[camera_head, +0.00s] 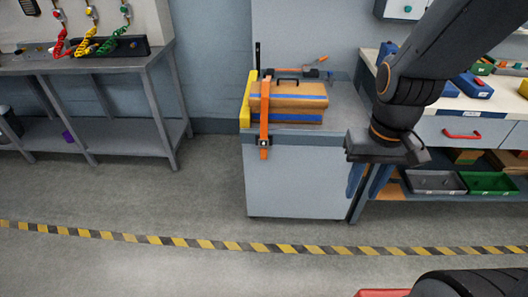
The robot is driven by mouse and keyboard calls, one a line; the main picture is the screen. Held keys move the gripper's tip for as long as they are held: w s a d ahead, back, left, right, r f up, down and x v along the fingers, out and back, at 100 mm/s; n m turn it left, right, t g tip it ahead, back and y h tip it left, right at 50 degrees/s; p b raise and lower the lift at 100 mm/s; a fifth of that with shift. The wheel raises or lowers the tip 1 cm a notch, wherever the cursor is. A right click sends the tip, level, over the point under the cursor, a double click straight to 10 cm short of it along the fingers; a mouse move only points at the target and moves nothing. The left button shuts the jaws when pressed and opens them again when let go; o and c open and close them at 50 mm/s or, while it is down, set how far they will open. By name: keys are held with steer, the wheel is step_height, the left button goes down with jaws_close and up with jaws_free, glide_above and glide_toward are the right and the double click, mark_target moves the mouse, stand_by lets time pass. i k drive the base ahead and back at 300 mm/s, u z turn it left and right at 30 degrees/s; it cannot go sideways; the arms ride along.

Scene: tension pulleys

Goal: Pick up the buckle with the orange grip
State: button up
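An orange strap (265,105) runs over a tan and blue case (297,96) on the grey cabinet. A small dark buckle-like piece (263,143) is at the strap's lower end, against the cabinet front. A dark tool with an orange grip (315,64) lies behind the case. I cannot tell from its size here which of these two pieces is the buckle. My gripper (385,155) hangs from the arm to the right of the cabinet, apart from the case and strap.
A yellow bar (247,98) stands at the case's left side. To the right is a workbench (432,112) with blue boxes, a drawer with a red handle (462,135) and bins below. A grey table (100,65) is at the left.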

mark_target(263, 150)
steer(key=z, duration=2.3)
steer(key=k, duration=0.85)
steer(key=u, duration=1.75)
